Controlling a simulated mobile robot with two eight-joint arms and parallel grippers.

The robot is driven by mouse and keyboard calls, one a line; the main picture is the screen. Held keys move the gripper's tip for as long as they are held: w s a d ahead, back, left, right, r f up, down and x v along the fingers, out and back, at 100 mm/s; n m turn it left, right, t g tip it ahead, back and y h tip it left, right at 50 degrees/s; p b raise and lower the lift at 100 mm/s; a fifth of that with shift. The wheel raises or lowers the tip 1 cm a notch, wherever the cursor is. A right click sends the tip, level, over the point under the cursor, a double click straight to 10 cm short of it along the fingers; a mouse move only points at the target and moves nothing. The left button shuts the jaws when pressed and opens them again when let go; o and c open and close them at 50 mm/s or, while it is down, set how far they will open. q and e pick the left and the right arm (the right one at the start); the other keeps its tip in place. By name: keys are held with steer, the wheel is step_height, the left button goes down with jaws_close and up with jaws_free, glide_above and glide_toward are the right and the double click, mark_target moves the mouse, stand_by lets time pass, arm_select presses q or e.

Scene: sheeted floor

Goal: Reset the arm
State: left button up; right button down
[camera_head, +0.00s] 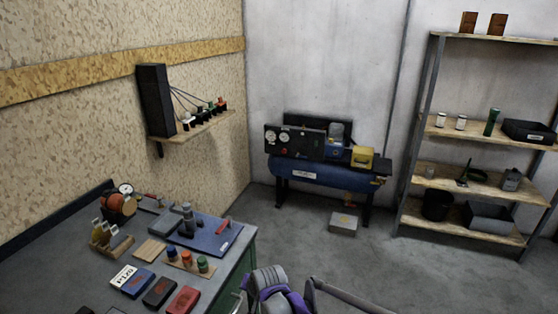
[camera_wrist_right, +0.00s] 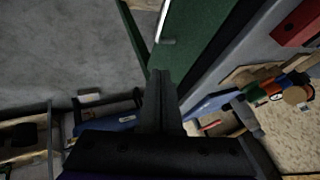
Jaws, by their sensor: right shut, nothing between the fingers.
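My right gripper (camera_wrist_right: 162,78) is shut, with its dark fingers together and nothing between them, in the middle of the right wrist view. Beyond it in that view are the green bench side (camera_wrist_right: 205,35) and the grey floor (camera_wrist_right: 60,45). In the head view, purple and grey links of my own arm show at the bottom centre, beside the right edge of the workbench (camera_head: 232,262). I cannot make out the right fingertips there. My left gripper is in neither view.
The workbench carries a blue board (camera_head: 212,240), a red-and-black gauge device (camera_head: 120,204) and several small boxes and tools. A blue compressor (camera_head: 320,174) stands at the back wall, with a grey box (camera_head: 343,224) before it. Shelving (camera_head: 478,184) stands right.

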steer(key=s+d+r+n+h, duration=0.1)
steer(key=s+d+r, duration=0.4)
steer(key=d, duration=0.4)
steer(key=s+d+r+h, duration=0.1)
steer(key=s+d+r, duration=0.3)
steer(key=s+d, duration=0.45)
steer(key=s+d+f+h, duration=0.1)
steer(key=s+d, duration=0.4)
steer(key=s, duration=0.3)
steer(key=s+d+f+n+p, duration=0.1)
steer(key=s+d, duration=0.5)
steer(key=s, duration=0.3)
steer(key=shift+s+f+g+h, duration=0.2)
steer(key=shift+g+h, duration=0.2)
